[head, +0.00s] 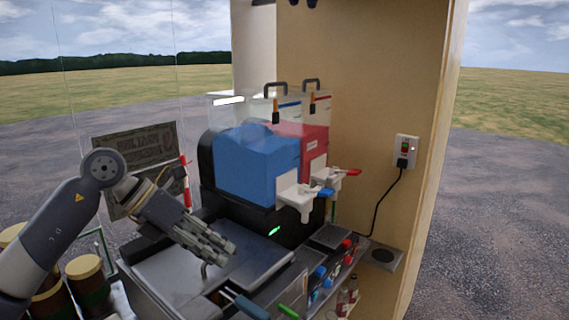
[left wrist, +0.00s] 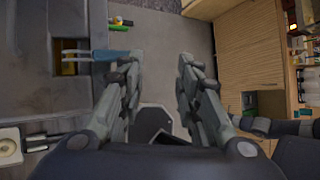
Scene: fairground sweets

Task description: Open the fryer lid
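The fryer lid seems to be the flat grey metal plate (head: 170,270) in the head view, lying level on the counter unit. A small bent handle (head: 205,270) shows at its front, just below my left fingers. My left gripper (head: 222,246) hangs over the plate, pointing right and down. In the left wrist view the left gripper (left wrist: 158,62) has its two fingers wide apart with nothing between them. A blue handle (head: 250,307) sticks out near the plate's front; it also shows in the left wrist view (left wrist: 110,54) beside the left-hand finger. My right gripper is not seen.
A green handle (head: 288,311) lies near the blue one. Brown drums (head: 85,268) stand at left. A wooden wall (head: 365,80) with a socket (head: 406,150) closes the right. Wooden cabinets (left wrist: 250,50) show in the wrist view.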

